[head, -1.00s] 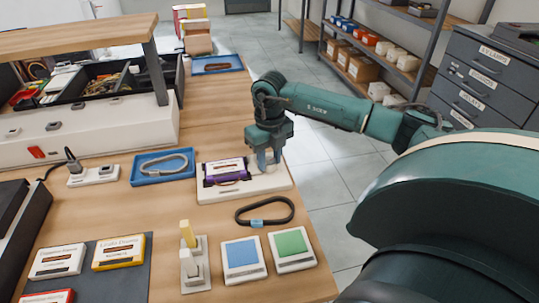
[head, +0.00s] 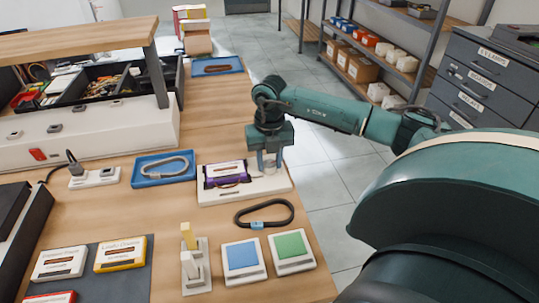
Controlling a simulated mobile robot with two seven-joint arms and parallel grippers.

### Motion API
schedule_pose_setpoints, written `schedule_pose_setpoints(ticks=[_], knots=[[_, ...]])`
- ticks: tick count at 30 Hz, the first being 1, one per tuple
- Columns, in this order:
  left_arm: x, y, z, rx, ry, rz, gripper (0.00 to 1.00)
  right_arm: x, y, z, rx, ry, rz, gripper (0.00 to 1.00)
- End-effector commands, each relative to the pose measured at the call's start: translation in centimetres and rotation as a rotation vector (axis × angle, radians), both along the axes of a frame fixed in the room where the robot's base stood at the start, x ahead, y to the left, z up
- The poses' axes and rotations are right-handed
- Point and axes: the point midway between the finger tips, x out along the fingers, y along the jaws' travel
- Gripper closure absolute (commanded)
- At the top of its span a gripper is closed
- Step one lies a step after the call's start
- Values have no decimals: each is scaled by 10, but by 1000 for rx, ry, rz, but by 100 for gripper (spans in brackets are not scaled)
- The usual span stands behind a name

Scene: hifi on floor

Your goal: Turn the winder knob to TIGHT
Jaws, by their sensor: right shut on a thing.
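The winder is a white board (head: 215,197) on the wooden table, with a purple cassette (head: 225,176) lying on its left and middle part. My right gripper (head: 269,163) points down at the board's right end, beside the cassette. Its fingers are shut on the winder knob, which is mostly hidden between and behind them. I cannot read any TIGHT mark or the knob's angle. My left gripper is not in view.
A black cable loop (head: 264,214) lies just in front of the board. Blue (head: 242,257) and green (head: 290,247) pads stand nearer. A blue tray (head: 163,170) with a grey cable is to the left. The table's right edge is close to my gripper.

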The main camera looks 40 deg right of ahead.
Motion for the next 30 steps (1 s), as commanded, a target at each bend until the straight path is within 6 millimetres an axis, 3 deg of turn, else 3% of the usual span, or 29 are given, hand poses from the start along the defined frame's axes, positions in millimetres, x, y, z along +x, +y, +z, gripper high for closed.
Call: schedule_pose_setpoints(ticks=[5,6,14,23,30], knots=[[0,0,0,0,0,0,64,1,-1,1,-1,-3,-1,91],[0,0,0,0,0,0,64,1,-1,1,-1,-3,0,66],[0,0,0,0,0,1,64,0,0,1,-1,-2,1,46],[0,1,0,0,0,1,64,1,0,5,0,-2,1,46],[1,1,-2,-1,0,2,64,2,0,45,0,-8,1,46]])
